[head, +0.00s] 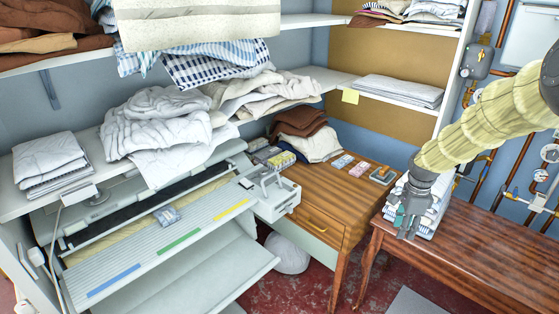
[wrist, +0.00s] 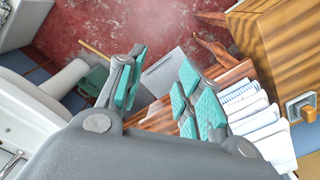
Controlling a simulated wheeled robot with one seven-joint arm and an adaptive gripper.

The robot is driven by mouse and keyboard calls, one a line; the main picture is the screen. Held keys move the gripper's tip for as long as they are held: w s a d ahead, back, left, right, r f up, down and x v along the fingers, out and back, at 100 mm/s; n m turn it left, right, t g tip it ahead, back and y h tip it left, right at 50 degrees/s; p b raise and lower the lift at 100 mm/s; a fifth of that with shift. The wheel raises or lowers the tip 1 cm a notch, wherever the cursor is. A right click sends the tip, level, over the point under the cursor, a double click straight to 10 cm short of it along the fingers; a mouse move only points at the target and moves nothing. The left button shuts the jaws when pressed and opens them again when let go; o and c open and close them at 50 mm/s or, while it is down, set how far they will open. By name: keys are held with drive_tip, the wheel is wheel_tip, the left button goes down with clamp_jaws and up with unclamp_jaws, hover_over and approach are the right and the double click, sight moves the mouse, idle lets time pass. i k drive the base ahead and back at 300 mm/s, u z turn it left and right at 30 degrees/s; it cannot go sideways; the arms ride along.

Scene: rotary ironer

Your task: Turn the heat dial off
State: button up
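The rotary ironer (head: 170,240) stands at the left, with a white control box (head: 277,198) at its right end. A heat dial cannot be made out clearly on it; small details on the box are too small to tell. My gripper (head: 406,228) points down over the right-hand wooden table, in front of a stack of folded cloths, well to the right of the ironer. In the wrist view my gripper (wrist: 163,72) shows its teal finger pads spread apart with nothing between them.
A wooden cabinet (head: 320,190) with a drawer stands between the ironer and the wooden table (head: 470,250). Small boxes lie on the cabinet. Shelves (head: 310,82) with linen overhang the ironer. Pipes (head: 505,130) run along the right wall. Red floor (head: 310,287) shows below.

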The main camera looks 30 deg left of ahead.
sight(263, 173)
drive_tip(key=i, duration=0.85)
drive_tip(key=u, duration=1.4)
drive_tip(key=i, duration=0.5)
drive_tip(key=z, duration=0.05)
